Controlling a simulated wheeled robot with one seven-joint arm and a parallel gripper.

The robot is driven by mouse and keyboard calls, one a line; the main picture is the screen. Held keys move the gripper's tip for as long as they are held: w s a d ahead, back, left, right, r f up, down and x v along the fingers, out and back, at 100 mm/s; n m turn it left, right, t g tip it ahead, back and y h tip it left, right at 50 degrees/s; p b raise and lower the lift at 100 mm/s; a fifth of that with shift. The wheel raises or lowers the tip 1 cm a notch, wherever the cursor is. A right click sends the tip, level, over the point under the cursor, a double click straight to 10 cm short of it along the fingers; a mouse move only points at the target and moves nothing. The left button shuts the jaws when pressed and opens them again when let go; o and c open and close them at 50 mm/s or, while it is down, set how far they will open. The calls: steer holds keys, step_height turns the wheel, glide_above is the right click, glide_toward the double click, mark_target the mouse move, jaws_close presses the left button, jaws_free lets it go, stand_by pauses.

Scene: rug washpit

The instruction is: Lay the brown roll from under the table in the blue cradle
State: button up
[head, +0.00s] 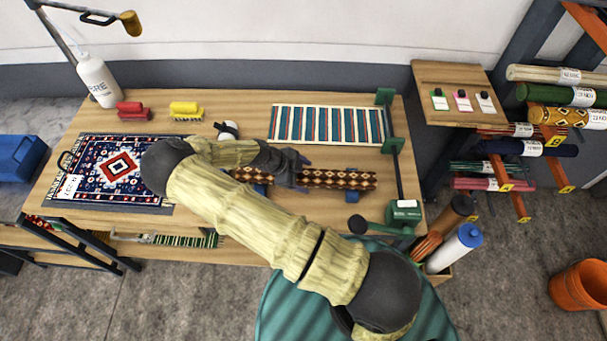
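A brown roll with a pale diamond pattern (338,179) lies left to right above the table's front half. The blue cradle shows as small blue blocks below it, one near its right part (352,196) and one at the left (262,190). The roll appears to lie on or just over these blocks; I cannot tell whether it touches them. My gripper (298,172) is at the middle of the roll, with dark fingers around or against it. My wrist hides part of the roll, and the finger gap is not clear.
The wooden table (240,108) also holds a patterned rug (112,168), a striped rug (328,124), red (133,111) and yellow (186,110) brushes, and a green clamp-like device (402,212). A green striped roll (185,240) lies under the table. A roll rack stands at right.

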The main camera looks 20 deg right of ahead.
steer(key=shift+r, duration=0.15)
steer(key=shift+a+r, duration=0.15)
steer(key=shift+a, duration=0.1)
steer(key=b+v, duration=0.4)
steer(key=v, duration=0.6)
steer(key=shift+a, duration=0.15)
steer(key=shift+a+r, duration=0.25)
steer(key=shift+r, duration=0.3)
steer(key=shift+w, duration=0.1)
